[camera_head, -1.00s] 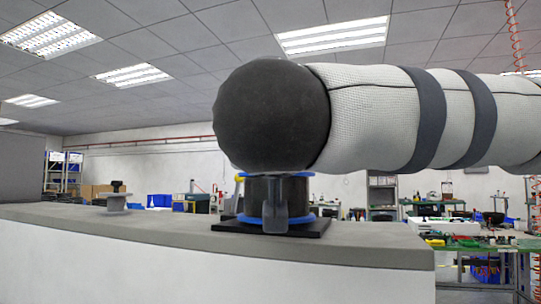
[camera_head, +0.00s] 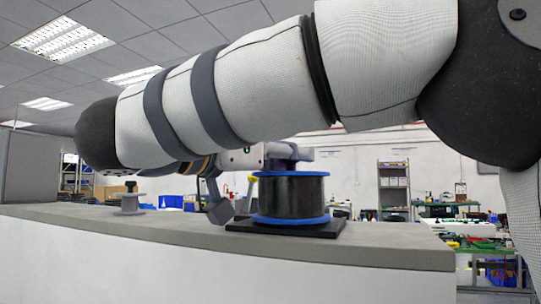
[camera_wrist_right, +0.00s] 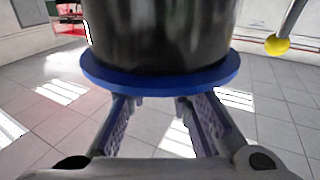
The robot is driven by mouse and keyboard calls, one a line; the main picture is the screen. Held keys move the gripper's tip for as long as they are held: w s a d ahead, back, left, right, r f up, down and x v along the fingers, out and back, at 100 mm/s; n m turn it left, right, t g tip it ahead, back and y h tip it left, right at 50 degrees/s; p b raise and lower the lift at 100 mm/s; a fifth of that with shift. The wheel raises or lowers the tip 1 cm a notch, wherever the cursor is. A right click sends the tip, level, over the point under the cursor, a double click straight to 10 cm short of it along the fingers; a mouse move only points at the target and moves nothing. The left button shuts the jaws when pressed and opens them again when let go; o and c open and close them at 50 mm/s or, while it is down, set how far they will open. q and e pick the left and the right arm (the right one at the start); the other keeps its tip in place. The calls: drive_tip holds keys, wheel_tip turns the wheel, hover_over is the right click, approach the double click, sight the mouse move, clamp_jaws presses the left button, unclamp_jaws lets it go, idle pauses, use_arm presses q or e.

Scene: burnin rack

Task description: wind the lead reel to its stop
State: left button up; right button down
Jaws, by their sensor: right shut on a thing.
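The lead reel (camera_head: 290,196), a black drum with blue rims, stands upright on a dark base plate (camera_head: 285,229) on the grey ledge. My right arm reaches across above it and bends back at the left. My left gripper is not in view.
A yellow ball (camera_head: 253,179) on a rod is close to the reel; it also shows in the right wrist view (camera_wrist_right: 277,44). A small grey post with a black top (camera_head: 130,202) stands on the ledge at left. The ledge (camera_head: 180,219) between is clear.

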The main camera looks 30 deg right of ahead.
drive_tip(key=shift+f+g, duration=0.2)
drive_tip(key=shift+g, duration=0.2)
drive_tip(key=c, duration=1.5)
unclamp_jaws()
drive_tip(key=shift+o, duration=0.2)
drive_tip(key=shift+r, duration=0.1)
wheel_tip(320, 180, up, 10)
